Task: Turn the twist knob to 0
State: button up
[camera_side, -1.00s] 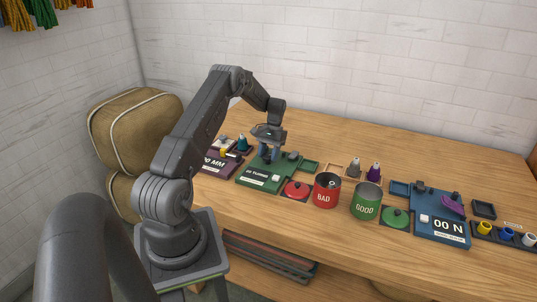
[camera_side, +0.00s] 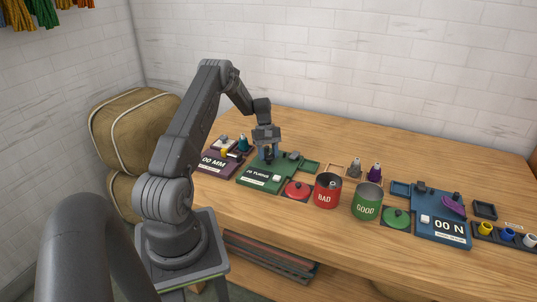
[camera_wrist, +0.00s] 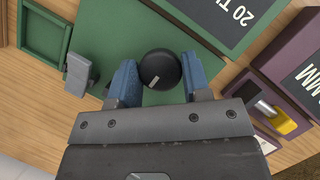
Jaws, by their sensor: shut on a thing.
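The black twist knob (camera_wrist: 160,69) is round with a white pointer line, on the green device (camera_wrist: 120,35). In the wrist view my gripper (camera_wrist: 160,74) has one blue finger on each side of the knob and is shut on it. The device's dark display (camera_wrist: 235,14) reads 20 with a partly cut-off word after it. In the side view my gripper (camera_side: 267,155) points down over the green device (camera_side: 252,180), and the knob is hidden there by the fingers.
A purple device (camera_side: 213,164) stands close on the left. A grey part (camera_wrist: 79,70) rises from the green board near the fingers. A red button (camera_side: 298,190), red BAD can (camera_side: 327,190), green GOOD can (camera_side: 366,200) and blue device (camera_side: 442,230) stand to the right.

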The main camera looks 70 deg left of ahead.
jog(key=shift+n, duration=0.4)
jog(key=o, duration=0.9)
jog(key=v, duration=1.4)
jog(key=shift+s+d, duration=0.1)
jog(key=shift+s, duration=0.1)
